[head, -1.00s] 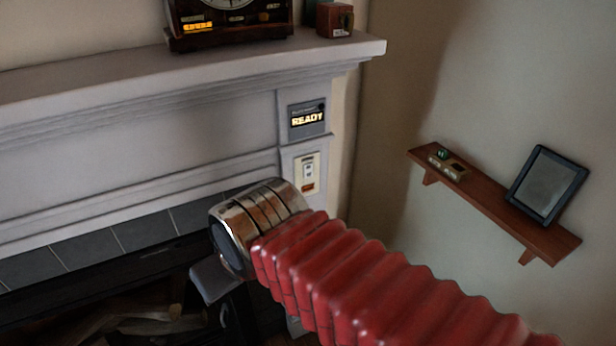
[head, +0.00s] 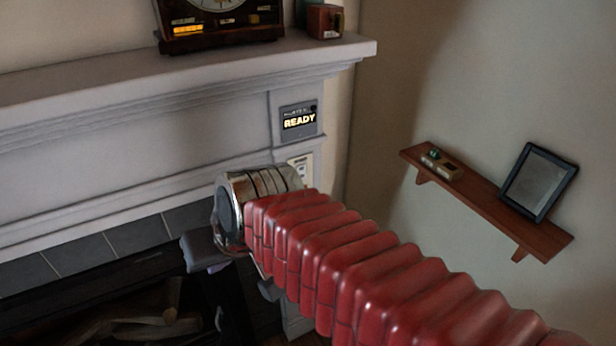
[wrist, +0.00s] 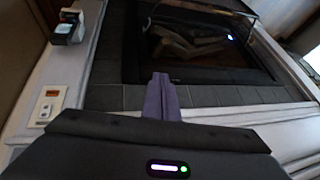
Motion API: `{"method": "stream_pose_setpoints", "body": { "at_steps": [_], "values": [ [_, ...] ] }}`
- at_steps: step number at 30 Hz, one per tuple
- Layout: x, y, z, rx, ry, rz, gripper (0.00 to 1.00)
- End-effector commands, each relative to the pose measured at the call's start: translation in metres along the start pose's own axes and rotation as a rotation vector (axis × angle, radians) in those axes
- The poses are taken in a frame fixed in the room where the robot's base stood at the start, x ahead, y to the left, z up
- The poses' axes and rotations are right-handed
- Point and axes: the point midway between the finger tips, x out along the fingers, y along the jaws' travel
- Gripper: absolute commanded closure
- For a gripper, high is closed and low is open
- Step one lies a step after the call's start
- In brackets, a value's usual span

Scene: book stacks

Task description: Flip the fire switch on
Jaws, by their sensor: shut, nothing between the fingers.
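The fire switch is on a small pale plate (head: 301,165) on the fireplace's right pillar, below the READY panel. In the head view my arm hides most of it. In the wrist view the whole switch plate (wrist: 48,106) shows at the left, with a white toggle part and a small red part. I cannot tell its position. My gripper (head: 203,250) is in front of the fireplace opening, left of and lower than the switch. In the wrist view its purple-grey fingers (wrist: 160,97) are together and empty, well to the right of the plate and apart from it.
The READY panel (head: 299,121) sits above the switch. The mantel (head: 150,85) juts out above and carries a clock (head: 218,20) and a small box (head: 325,21). A wall shelf (head: 485,205) with a framed tablet (head: 538,182) is at the right. Logs (head: 140,322) lie in the fireplace.

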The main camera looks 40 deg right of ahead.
Motion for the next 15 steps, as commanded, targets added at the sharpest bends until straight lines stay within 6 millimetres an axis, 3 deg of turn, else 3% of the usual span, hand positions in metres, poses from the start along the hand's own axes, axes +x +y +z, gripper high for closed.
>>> {"method": "stream_pose_setpoints", "body": {
  "at_steps": [8, 15],
  "values": [
    [0.012, 0.02, -0.05, 0.291, 0.08, -0.068, 1.0],
    [0.017, 0.056, -0.095, 0.547, 0.177, -0.109, 1.0]
  ]
}}
